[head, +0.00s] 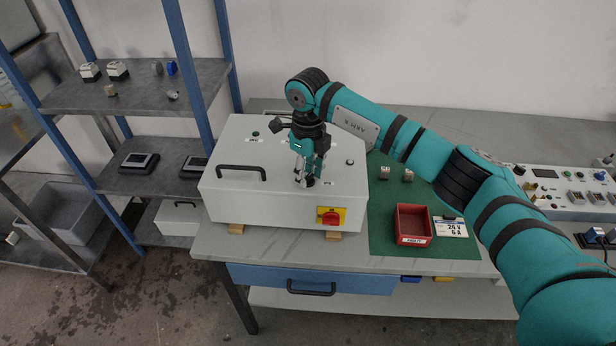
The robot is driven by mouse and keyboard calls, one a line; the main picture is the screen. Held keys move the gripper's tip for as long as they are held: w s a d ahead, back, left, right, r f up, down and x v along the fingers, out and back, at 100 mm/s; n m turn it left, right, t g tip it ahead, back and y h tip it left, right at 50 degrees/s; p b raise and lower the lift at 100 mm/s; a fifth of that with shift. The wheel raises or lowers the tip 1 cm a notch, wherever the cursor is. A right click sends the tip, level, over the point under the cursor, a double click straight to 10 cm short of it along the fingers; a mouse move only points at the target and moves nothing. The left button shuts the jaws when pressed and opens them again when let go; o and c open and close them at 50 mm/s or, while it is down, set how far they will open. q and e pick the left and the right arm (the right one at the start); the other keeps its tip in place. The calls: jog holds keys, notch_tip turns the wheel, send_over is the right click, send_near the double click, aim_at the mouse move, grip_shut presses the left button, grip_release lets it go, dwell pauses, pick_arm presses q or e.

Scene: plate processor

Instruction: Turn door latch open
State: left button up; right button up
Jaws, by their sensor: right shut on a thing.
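A light grey cabinet box (231,200) lies on the bench with its door facing up. The door has a black bar handle (241,169) at its left and small round latches, one (255,134) at the back left and one (349,162) at the right. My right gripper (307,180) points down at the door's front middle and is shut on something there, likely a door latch. The fingers hide most of it, so its turn angle cannot be told. My left gripper is not in view.
A red and yellow switch (331,217) sits on the box's front side. A green mat (383,233) to the right holds a red bin (412,225) and a white label card (450,228). A grey shelf rack (130,92) stands at the left.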

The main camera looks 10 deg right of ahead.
aim_at(308, 177)
jog(key=m+b, duration=0.3)
jog(key=m, duration=0.3)
jog(key=m+b, duration=0.1)
jog(key=m, duration=0.4)
jog(key=shift+r+m+b, duration=0.1)
jog(key=shift+m+b, duration=0.2)
dwell(0.4)
jog(key=o, duration=1.1)
jog(key=shift+o, duration=0.2)
jog(key=shift+r, duration=0.25)
notch_tip(308, 177, up, 12)
jog(key=shift+f, duration=0.25)
jog(key=shift+f, duration=0.1)
